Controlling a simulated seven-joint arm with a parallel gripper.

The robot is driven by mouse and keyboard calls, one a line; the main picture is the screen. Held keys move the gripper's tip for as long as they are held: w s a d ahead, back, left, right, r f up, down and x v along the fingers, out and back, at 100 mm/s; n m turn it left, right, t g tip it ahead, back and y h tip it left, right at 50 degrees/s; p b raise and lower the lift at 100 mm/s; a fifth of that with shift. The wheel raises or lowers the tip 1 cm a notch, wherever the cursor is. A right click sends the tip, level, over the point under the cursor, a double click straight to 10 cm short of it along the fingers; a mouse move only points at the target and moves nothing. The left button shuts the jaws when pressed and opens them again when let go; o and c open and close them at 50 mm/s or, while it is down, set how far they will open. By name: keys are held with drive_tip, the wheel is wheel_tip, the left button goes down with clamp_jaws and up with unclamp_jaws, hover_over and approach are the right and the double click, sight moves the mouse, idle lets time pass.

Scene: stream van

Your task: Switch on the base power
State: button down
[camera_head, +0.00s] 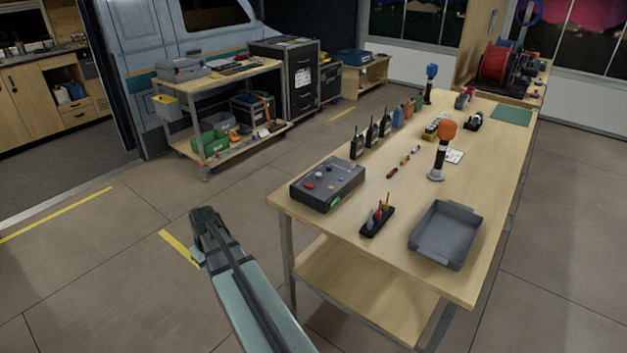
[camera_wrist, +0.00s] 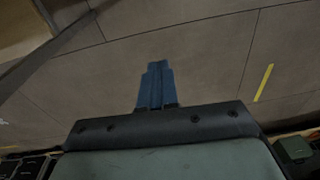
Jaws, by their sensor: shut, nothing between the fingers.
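A dark grey control box (camera_head: 327,184) sits at the near left corner of the wooden workbench (camera_head: 400,250). Its top carries a pale knob, small buttons and a red part, with a green part on its front edge. I cannot read which control is the base power or how it is set. My gripper (camera_wrist: 156,68) shows blue fingers closed together and empty in the wrist view, above bare floor. In the head view my arm ends left of the bench, apart from the box. The box is not recognisable in the wrist view.
Behind the box stand several black radios (camera_head: 371,133). A small black holder with coloured tools (camera_head: 377,221) and a grey tray (camera_head: 443,235) lie to its right. An orange-topped stand (camera_head: 441,150) is farther back. Open floor lies left of the bench, before a wheeled cart (camera_head: 222,80).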

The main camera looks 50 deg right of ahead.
drive_tip(key=s+d+r+t, duration=0.1)
drive_tip(key=d+r, duration=0.6)
drive_tip(key=d, duration=0.4)
drive_tip(key=d+r, duration=0.8)
drive_tip(key=d, duration=0.4)
drive_tip(key=s+d+r, duration=0.5)
drive_tip(key=d+r, duration=0.2)
drive_tip(key=d, duration=0.1)
drive_tip(key=s+d+r+t, duration=0.1)
drive_tip(key=s+d+r, duration=0.4)
drive_tip(key=d+r, duration=0.2)
drive_tip(key=shift+s+d+r+h, duration=0.2)
drive_tip(key=shift+d+h, duration=0.1)
drive_tip(key=shift+d, duration=0.35)
drive_tip(key=shift+f, duration=0.1)
hover_over(312, 186)
drive_tip(key=f, duration=1.1)
drive_tip(key=shift+s+f, duration=0.35)
drive_tip(key=shift+f, duration=0.9)
